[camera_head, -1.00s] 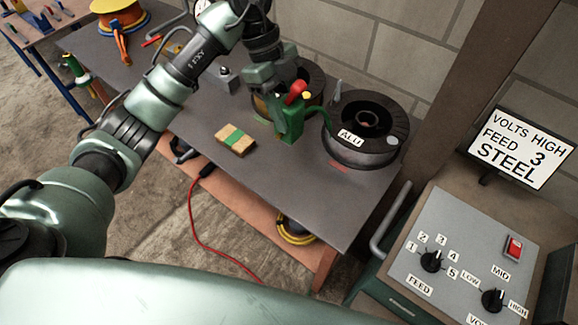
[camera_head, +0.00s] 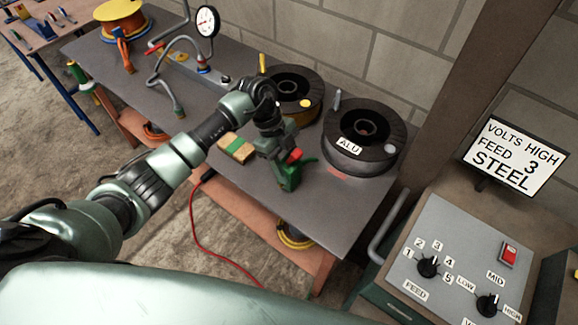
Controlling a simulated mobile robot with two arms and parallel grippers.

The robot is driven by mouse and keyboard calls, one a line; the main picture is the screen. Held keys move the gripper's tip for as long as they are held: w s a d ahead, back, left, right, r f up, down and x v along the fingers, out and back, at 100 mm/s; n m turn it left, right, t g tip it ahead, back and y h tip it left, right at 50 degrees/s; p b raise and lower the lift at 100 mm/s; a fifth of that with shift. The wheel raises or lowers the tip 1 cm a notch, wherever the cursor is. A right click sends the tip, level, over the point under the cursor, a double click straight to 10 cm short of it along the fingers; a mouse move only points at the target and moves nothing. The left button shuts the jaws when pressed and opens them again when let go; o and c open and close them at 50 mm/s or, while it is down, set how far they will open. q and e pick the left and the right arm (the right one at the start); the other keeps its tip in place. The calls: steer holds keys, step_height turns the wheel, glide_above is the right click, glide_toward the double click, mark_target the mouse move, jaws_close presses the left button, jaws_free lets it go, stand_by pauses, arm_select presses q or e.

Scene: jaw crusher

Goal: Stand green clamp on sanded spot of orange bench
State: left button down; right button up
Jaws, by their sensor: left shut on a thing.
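My left gripper (camera_head: 278,152) is shut on the green clamp (camera_head: 290,177), which has a red part at its top. The clamp is over the front right part of the orange bench (camera_head: 335,208), which has a grey top and orange sides. I cannot tell whether the clamp's foot touches the top. A small reddish mark (camera_head: 338,172) shows on the top just right of the clamp, in front of the ALU spool; I cannot tell whether it is the sanded spot. My right gripper is not in view.
The black ALU spool (camera_head: 362,138) stands behind and right of the clamp, another dark spool (camera_head: 292,90) behind the gripper. A tan block with a green band (camera_head: 237,148) lies to the left. A control box (camera_head: 455,250) stands at right. A red cable (camera_head: 193,225) hangs at the front.

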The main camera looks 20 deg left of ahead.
arm_select(q)
steer(key=shift+f, duration=0.2)
steer(key=shift+f, duration=0.1)
steer(key=c, duration=0.7)
jaws_free()
steer(key=shift+b+v, duration=1.3)
steer(key=shift+v, duration=4.8)
